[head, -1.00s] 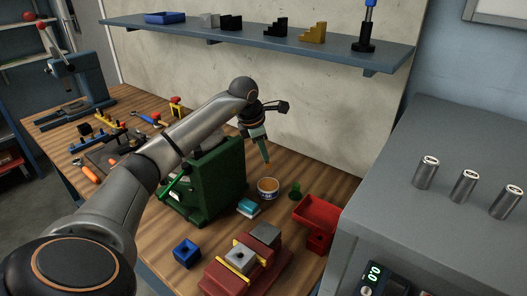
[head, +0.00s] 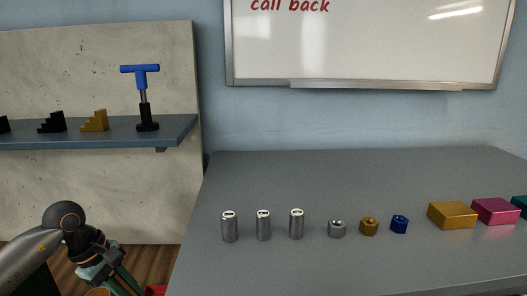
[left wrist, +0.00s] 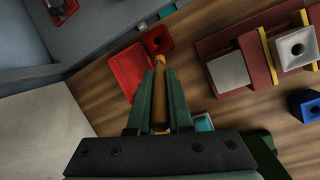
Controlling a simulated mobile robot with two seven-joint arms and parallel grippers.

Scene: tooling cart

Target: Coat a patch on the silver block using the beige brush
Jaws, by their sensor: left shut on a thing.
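My left gripper (left wrist: 158,105) is shut on the beige brush (left wrist: 159,90), which lies between its green fingers in the left wrist view. The brush's far end reaches just past the fingertips. In the head view the left gripper (head: 122,282) is at the lower left, cut by the frame's edge. The silver block (left wrist: 229,70) sits in a red vise (left wrist: 257,60), right of the fingertips and apart from the brush. A second silver piece with a dark hole (left wrist: 293,48) is at the vise's yellow-edged end. My right gripper is not in view.
A red tray (left wrist: 129,68) and a small red bin (left wrist: 157,40) lie by the fingertips. The grey cart top (head: 300,180) holds steel cylinders (head: 263,225), nuts and coloured blocks.

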